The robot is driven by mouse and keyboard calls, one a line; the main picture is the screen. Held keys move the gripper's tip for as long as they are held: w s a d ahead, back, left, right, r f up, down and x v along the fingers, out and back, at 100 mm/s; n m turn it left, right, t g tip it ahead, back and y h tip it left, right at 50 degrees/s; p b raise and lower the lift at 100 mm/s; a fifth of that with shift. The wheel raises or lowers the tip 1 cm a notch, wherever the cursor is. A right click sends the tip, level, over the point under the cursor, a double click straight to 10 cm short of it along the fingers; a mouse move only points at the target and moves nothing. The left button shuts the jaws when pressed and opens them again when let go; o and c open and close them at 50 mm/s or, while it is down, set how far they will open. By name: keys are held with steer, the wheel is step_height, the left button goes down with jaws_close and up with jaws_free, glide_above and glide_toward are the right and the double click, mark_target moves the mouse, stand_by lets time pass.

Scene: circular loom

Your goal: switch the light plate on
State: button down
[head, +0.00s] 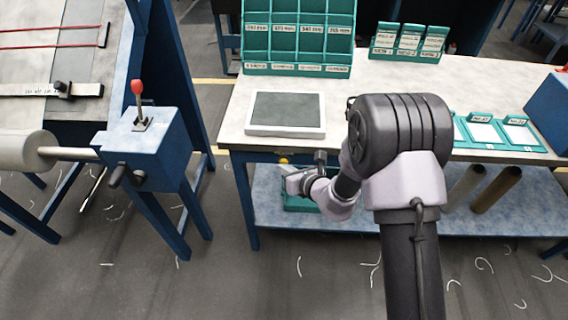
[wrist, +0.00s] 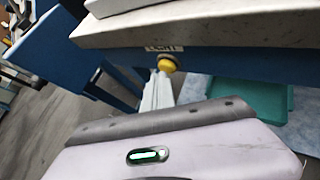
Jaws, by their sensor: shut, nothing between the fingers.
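The light plate (head: 286,111) is a flat pad with a dark grey face and a white frame, lying on the table top. It shows no glow. A round yellow button (head: 284,161) sits on the table's front edge below the plate. In the wrist view the button (wrist: 166,65) is under a small label reading LIGHT (wrist: 164,49). My gripper (head: 287,170) is shut and empty, just below and in front of the button. In the wrist view its pale fingertips (wrist: 159,79) point at the button; I cannot tell whether they touch it.
The table edge (wrist: 200,26) overhangs above my gripper. A green tray (wrist: 248,98) is on the lower shelf. A blue stand with a red-knobbed lever (head: 138,88) is at left. A green compartment rack (head: 298,38) stands behind the plate.

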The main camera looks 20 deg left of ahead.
stand_by(0.6)
steer(key=shift+w+a+r, duration=0.1)
steer(key=shift+w, duration=0.3)
steer(key=shift+s, duration=0.2)
steer(key=s+d+b, duration=0.1)
steer(key=s, duration=0.5)
steer(key=shift+d, duration=0.25)
